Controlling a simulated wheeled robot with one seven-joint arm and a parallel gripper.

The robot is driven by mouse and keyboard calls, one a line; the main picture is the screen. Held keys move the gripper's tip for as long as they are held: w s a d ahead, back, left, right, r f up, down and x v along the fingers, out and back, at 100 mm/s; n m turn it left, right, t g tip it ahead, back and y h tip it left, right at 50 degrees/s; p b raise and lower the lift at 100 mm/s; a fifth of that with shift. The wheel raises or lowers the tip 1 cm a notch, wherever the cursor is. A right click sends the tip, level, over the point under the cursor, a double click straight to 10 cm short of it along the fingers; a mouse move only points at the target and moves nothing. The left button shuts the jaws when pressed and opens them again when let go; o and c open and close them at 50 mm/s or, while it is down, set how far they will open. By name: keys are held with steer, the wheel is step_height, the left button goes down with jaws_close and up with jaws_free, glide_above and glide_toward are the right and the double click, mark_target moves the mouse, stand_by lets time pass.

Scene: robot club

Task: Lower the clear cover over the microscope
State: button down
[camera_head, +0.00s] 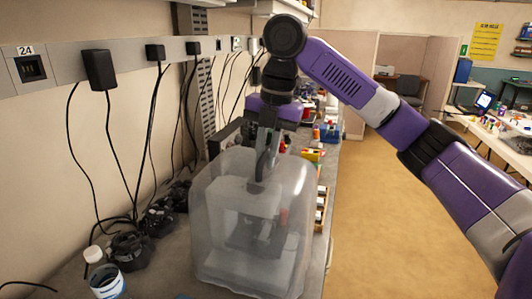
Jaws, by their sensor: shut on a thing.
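The clear cover (211,218) is a boxy, translucent shell in the middle of the camera_head view, above the grey bench. My gripper (262,172) is over its top and shut on it there; the fingertips are partly hidden. The microscope (262,232) shows as a blurred dark and grey shape through the cover's front wall. The cover surrounds much of that shape in the picture. I cannot tell whether the cover's lower edge touches the bench.
A white-capped bottle (104,279) and dark coiled cables (128,247) are at the left of the bench. Black adapters (98,68) hang from the wall strip. Small boxes (313,155) and clutter line the bench behind. Open floor (385,215) is at the right.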

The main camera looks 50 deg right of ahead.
steer(key=shift+s+f, duration=0.1)
steer(key=shift+f, duration=0.65)
steer(key=c, duration=1.3)
jaws_free()
steer(key=r, duration=0.5)
steer(key=s+r, duration=0.1)
steer(key=r, duration=0.1)
steer(key=shift+d+r+b, duration=0.2)
steer(key=shift+r+b, duration=0.1)
steer(key=shift+r, duration=0.05)
